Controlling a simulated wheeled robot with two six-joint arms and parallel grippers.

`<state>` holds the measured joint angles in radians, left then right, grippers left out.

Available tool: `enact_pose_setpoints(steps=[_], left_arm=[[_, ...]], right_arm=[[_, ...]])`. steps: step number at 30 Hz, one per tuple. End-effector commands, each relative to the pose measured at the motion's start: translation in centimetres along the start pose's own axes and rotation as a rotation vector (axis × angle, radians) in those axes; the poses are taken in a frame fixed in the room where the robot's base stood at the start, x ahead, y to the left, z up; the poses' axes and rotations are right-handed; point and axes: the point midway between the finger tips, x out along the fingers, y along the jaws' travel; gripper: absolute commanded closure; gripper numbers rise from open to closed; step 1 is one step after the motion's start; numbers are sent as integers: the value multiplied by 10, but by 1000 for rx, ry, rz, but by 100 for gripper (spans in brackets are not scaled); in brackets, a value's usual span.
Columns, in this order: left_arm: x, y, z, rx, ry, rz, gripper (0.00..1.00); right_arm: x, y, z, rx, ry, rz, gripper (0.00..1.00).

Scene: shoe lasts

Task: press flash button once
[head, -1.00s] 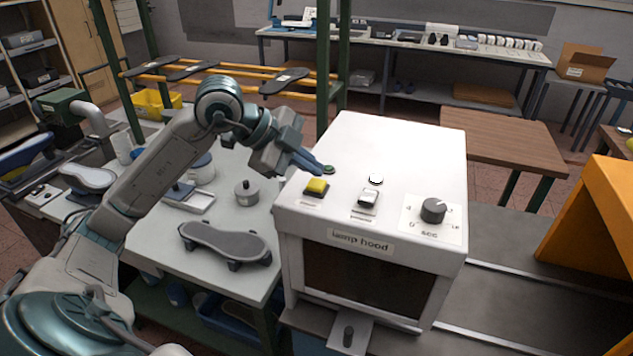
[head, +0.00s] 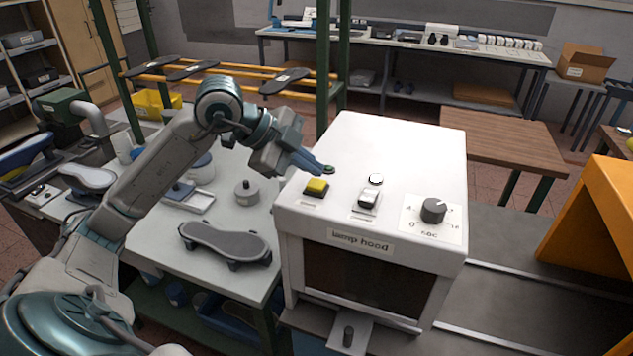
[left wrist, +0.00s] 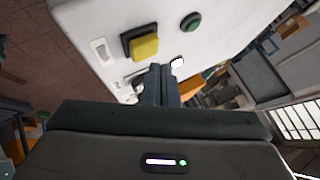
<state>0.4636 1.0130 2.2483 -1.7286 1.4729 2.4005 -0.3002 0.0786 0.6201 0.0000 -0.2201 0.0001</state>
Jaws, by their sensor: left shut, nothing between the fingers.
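The white lamp hood box (head: 400,145) carries several controls on its top. A yellow square button (head: 317,186) sits at the front left, and it also shows in the left wrist view (left wrist: 144,47). A white rocker switch (head: 368,198), a small white round disc (head: 376,179) and a black dial (head: 433,210) are to its right. A green round button (left wrist: 191,22) shows clearly in the left wrist view. My left gripper (head: 326,169) is shut and empty, its tips over the top close to the green button. I cannot tell whether they touch. The small button labels are unreadable.
A grey bench (head: 215,280) left of the box holds a shoe-shaped last (head: 225,241) and a round grey weight (head: 247,193). A green post (head: 333,70) stands behind the box. An orange housing (head: 595,220) and a grey conveyor surface lie to the right.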

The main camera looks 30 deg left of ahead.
Motion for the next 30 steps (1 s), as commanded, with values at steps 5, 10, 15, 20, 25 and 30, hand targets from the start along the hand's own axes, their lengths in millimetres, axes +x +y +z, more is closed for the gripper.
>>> enact_pose_setpoints(steps=[5,10,15,20,25,30], left_arm=[[4,3,3,0,0,0,100],[6,5,4,0,0,0,100],[6,4,4,0,0,0,100],[6,5,4,0,0,0,100],[7,6,5,0,0,0,100],[9,7,6,0,0,0,100]], right_arm=[[6,0,0,0,0,0,0],[7,0,1,0,0,0,0],[7,0,1,0,0,1,0],[7,1,1,-1,0,2,0],[9,2,1,-1,0,2,0],[11,1,1,-1,0,2,0]])
